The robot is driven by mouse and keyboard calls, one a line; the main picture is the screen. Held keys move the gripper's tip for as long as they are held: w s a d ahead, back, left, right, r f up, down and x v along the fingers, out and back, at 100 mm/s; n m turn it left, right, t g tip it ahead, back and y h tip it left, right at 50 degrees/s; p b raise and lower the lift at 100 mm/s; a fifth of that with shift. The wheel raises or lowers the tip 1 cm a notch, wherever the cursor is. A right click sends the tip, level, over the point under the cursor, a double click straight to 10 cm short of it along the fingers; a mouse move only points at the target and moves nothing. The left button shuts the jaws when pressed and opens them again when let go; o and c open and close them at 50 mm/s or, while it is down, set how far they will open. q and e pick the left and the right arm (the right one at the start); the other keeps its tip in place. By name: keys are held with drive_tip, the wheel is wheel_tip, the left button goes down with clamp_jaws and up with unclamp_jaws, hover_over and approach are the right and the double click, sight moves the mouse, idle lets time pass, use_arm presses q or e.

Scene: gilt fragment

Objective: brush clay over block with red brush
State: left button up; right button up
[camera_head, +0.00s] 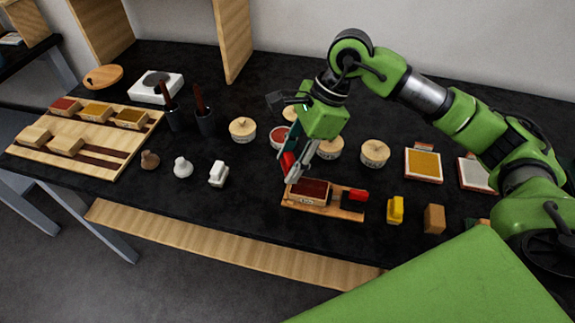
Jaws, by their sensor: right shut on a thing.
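My right gripper (292,175) is shut on the red brush (288,162), which it holds steeply above the left end of the block. The block (310,190) has a dark red top face and pale wooden sides, and lies on a small wooden tray (343,213). The brush tip is by the block's back left corner; I cannot tell whether it touches. An open round pot with red contents (278,132), possibly the clay, stands behind the gripper and is partly hidden. My left gripper is not in view.
A red and black piece (356,196) lies at the tray's right end. A yellow piece (395,209) and a tan block (434,218) stand to the right. Several lidded pots (375,153) stand behind. A wooden rack (66,156) lies left.

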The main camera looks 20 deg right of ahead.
drive_tip(key=shift+r+p, duration=0.35)
drive_tip(key=shift+r, duration=0.6)
drive_tip(key=shift+w+a+r+p, duration=0.1)
drive_tip(key=shift+r+p, duration=0.3)
drive_tip(key=shift+r, duration=0.9)
